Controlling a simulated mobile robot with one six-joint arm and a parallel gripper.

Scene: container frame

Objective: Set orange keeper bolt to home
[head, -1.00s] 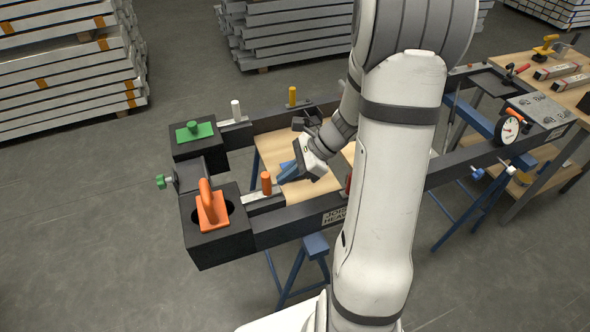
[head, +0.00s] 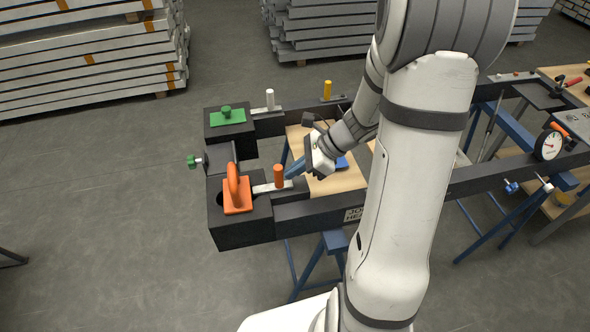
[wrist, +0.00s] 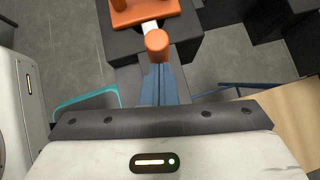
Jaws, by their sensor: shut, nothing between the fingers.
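The orange keeper bolt is an upright orange peg (head: 278,176) on a pale metal strip, on the near rail of the dark frame. The strip's left end reaches the orange handled plate (head: 238,195) on the near corner block. My gripper (head: 290,175) is shut and empty, its blue fingers pointing down-left close against the right side of the peg. In the wrist view the peg (wrist: 157,44) stands right at the fingertips (wrist: 158,68), with the strip running beyond it to the orange plate (wrist: 145,12). Contact between fingers and peg cannot be told for certain.
A green handled plate (head: 227,117) sits on the far corner block, with a white peg (head: 270,99) and a yellow peg (head: 327,90) on the far rail. A green knob (head: 193,161) sticks out left. A dial gauge (head: 549,145) is at the right.

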